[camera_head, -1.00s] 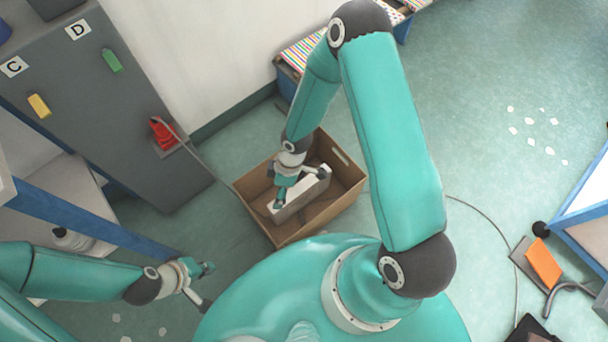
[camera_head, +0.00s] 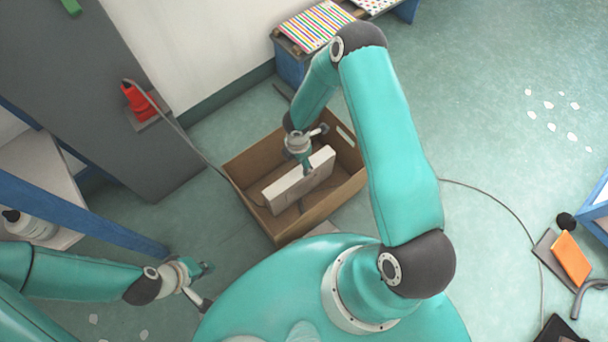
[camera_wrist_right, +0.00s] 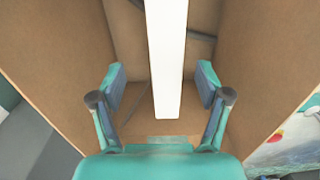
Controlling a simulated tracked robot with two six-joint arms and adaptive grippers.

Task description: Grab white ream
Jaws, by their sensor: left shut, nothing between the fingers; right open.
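The white ream (camera_head: 297,184) stands on its narrow side inside an open cardboard box (camera_head: 283,234) on the floor. My right gripper (camera_head: 307,165) is above the ream at the box. In the right wrist view the ream (camera_wrist_right: 167,62) shows as a white strip between the two spread fingers of the right gripper (camera_wrist_right: 161,88), with a gap on each side. The fingers do not touch it. My left gripper (camera_head: 207,283) is shut and empty at the lower left, away from the box.
A grey cabinet (camera_head: 85,85) with a red plug (camera_head: 140,101) and a cable stands left of the box. A blue-framed shelf (camera_head: 75,216) is at the left. A bench with striped items (camera_head: 312,26) is behind. Floor to the right is largely open.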

